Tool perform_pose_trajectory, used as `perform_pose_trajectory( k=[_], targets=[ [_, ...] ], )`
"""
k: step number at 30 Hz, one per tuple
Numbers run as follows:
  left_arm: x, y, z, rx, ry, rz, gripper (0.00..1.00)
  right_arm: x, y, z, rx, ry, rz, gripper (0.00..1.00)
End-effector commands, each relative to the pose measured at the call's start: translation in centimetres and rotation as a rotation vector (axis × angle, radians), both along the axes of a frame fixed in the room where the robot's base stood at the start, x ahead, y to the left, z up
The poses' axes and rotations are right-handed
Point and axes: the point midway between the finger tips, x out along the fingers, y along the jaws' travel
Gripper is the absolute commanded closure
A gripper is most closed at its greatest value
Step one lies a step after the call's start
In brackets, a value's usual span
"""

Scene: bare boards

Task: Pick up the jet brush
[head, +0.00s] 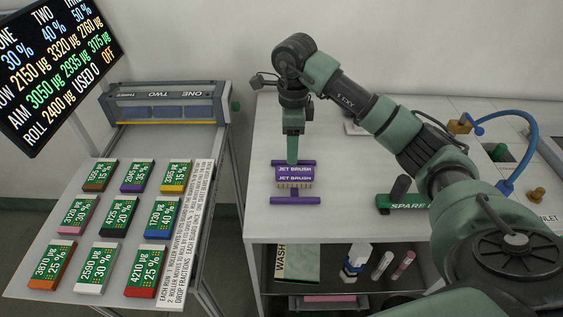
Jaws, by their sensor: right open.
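The jet brush (295,178) is a purple block lettered "JET BRUSH" with a row of pale bristles along its lower edge. It is near the left side of the white table, between two purple bars. My right gripper (292,160) points straight down at the back edge of the brush. Its fingers are seen edge-on and overlap the rear purple bar; I cannot tell whether they touch it. The gripper is open, with nothing seen held in it. My left gripper is not in view.
A green "SPARE" item (405,208) with a dark handle lies right of the brush on the white table (345,225). A left table holds several labelled boards (120,212) and a grey roller unit (165,104). A blue hose (528,150) is at right. Table between brush and spare is clear.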

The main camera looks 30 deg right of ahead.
Motion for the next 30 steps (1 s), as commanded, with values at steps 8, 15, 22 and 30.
perform_pose_trajectory(
  k=[8, 15, 22, 30],
  targets=[
    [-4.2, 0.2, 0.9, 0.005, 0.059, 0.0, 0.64, -0.4, 0.0, -2.8, 0.0, 0.005, -0.002, 0.45],
    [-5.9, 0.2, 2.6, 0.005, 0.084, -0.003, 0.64, -1.0, 0.3, -6.3, 0.002, 0.005, -0.002, 0.45],
    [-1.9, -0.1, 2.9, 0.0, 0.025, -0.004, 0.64, -0.9, 0.2, -7.5, 0.0, 0.0, 0.0, 0.45],
    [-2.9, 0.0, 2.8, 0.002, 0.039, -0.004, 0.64, -0.9, 0.2, -7.5, 0.0, 0.0, 0.0, 0.84]
  ],
)
